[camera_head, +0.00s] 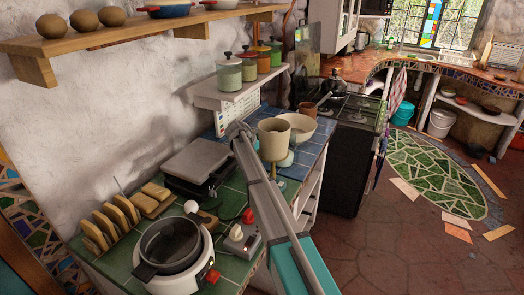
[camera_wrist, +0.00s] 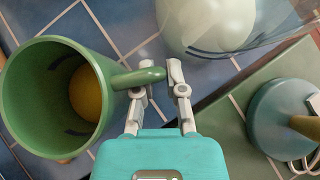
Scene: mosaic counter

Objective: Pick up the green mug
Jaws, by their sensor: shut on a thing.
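The green mug (camera_wrist: 30,110) shows at the left of the wrist view, seen down into its open mouth. A round yellow-orange thing (camera_wrist: 88,92) shows inside it. The mug's handle points right and ends at my gripper (camera_wrist: 158,80). My gripper is shut on the handle, with a finger on each side of its tip. In the head view my arm reaches over the tiled counter. I cannot make out the green mug or my fingertips there for sure.
The blue-tiled counter (camera_wrist: 118,22) holds a pale bowl (camera_head: 299,125) and a beige vessel (camera_head: 274,140) close by. A teal round thing (camera_wrist: 280,118) stands right of my gripper. A grey press (camera_head: 200,160), a toast rack (camera_head: 110,222) and a white cooker (camera_head: 172,262) stand nearer.

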